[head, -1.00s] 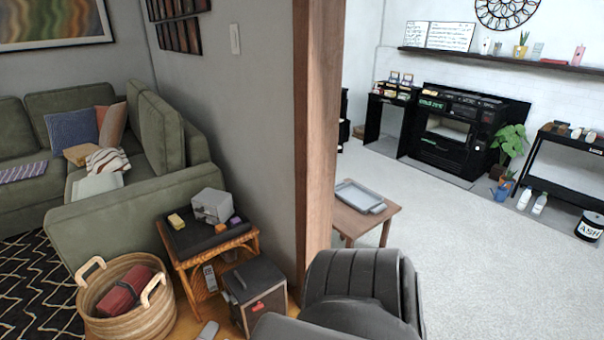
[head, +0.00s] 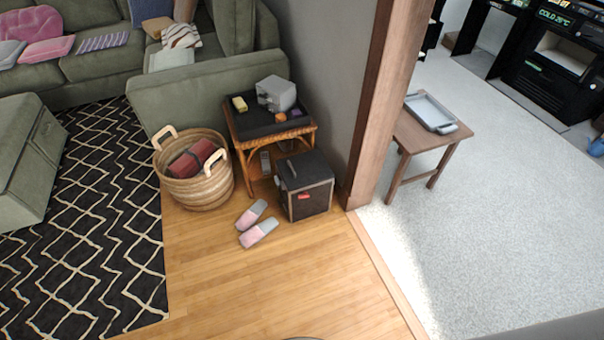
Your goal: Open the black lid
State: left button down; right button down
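A small dark box with a black lid (head: 300,168) stands on the wood floor, just in front of the wicker side table. The lid lies flat on the box and looks closed. A black handle runs along its left part, and a red mark shows on the front of the box. Neither of my grippers is in view.
The wicker side table (head: 236,128) with a black top stands behind the box. A woven basket (head: 208,192) is to its left, and pink-and-grey slippers (head: 258,232) lie in front. A wooden post (head: 372,130) rises at right. The wood floor (head: 280,290) in front is clear.

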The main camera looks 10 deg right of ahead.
aim_at(302, 171)
jog(key=u, duration=1.2)
jog(key=i, duration=0.55)
jog(key=z, duration=1.75)
